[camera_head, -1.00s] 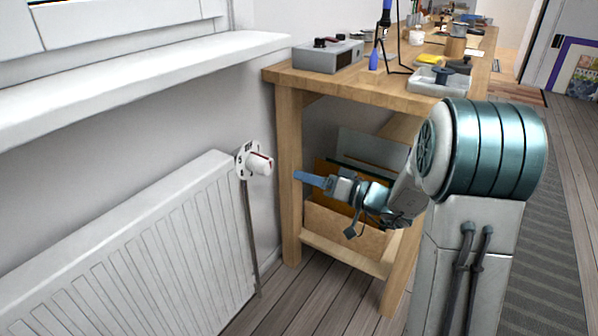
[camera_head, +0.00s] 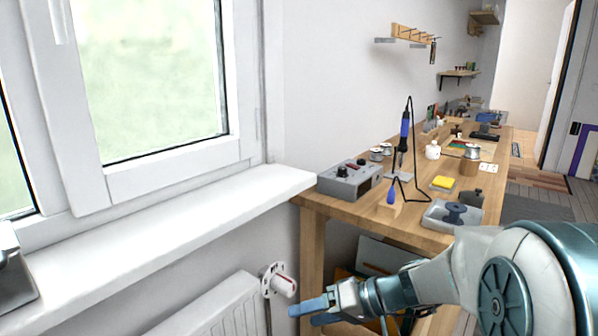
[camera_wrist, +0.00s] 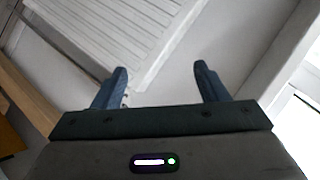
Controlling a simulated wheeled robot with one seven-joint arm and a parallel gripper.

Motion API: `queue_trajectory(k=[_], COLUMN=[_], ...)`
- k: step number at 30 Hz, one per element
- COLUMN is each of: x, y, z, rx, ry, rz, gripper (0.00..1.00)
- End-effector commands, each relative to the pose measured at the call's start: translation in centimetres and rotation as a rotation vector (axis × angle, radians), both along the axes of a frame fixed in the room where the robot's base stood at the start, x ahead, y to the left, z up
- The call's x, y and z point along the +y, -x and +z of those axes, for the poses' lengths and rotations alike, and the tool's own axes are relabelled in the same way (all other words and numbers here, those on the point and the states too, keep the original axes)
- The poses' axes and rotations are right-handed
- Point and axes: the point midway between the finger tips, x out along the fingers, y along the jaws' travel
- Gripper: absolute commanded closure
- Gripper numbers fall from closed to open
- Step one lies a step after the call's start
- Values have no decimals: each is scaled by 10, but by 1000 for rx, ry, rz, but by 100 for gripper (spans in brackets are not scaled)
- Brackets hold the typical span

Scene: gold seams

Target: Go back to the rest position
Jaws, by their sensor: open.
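My gripper (camera_head: 308,311) is low at the bottom of the head view, in front of the workbench's near end. Its blue fingers point left, close to the radiator valve (camera_head: 285,286) with its white and red knob. In the wrist view, my gripper (camera_wrist: 160,82) has its two fingers wide apart with nothing between them. The white radiator (camera_wrist: 125,35) lies beyond the fingers there. It also shows at the bottom of the head view (camera_head: 212,310).
A wooden workbench (camera_head: 410,226) runs along the wall, bearing a grey soldering station (camera_head: 350,180), a soldering iron (camera_head: 404,132), a yellow sponge (camera_head: 444,184) and a grey tray (camera_head: 435,226). A white windowsill (camera_head: 160,240) juts out at left. Floor shows at far right.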

Motion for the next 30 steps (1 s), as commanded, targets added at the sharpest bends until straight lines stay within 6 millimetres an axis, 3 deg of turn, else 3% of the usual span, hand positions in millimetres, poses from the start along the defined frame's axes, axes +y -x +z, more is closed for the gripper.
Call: queue_trajectory(k=[1, 8, 15, 24, 30], x=[0, -14, -45, -93, -114], y=[12, 62, 100, 125, 129], z=[28, 75, 129, 205, 237], rx=[30, 179, 252, 221, 173], ry=[46, 294, 560, 841, 932], rz=[11, 4, -89, -297, -412], gripper=[33, 33, 33, 33, 33])
